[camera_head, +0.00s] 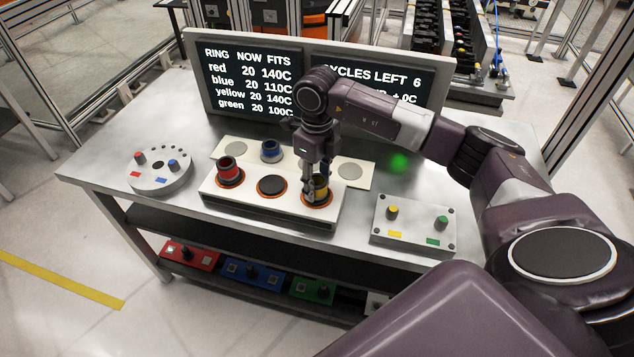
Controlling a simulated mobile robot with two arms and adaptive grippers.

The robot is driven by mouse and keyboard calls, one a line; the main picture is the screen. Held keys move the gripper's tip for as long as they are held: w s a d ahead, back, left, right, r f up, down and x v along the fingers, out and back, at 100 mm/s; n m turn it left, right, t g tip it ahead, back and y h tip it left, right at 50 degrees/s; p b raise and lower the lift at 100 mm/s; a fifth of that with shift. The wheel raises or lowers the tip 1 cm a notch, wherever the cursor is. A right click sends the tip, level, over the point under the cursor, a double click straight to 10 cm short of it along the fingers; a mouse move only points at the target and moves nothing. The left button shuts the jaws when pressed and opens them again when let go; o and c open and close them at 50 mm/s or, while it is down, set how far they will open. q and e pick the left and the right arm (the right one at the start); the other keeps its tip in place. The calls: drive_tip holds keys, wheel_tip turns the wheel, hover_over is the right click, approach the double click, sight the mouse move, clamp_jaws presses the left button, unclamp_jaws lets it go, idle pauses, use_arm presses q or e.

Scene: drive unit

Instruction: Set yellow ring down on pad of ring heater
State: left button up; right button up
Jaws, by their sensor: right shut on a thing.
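My right gripper (319,188) points down and is shut on the yellow ring (320,191), over the right pad of the ring heater (270,212). The ring is at or just above that pad, whose orange rim (316,204) shows around it; I cannot tell whether it touches. The fingers hide part of the ring. The heater is a white block with pads in a row. The red ring (230,174) stands on its left pad, and the dark middle pad (271,186) is empty. My left gripper is not in view.
The blue ring (271,150) stands on a white plate (255,142) behind the heater. A round fixture (160,175) is at the left and a rectangular fixture (413,224) at the right. A display board (300,82) stands at the back. Coloured blocks lie on the lower shelf (240,265).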

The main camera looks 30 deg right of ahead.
idle(0.5)
drive_tip(key=o, duration=1.4)
wheel_tip(320, 180, up, 12)
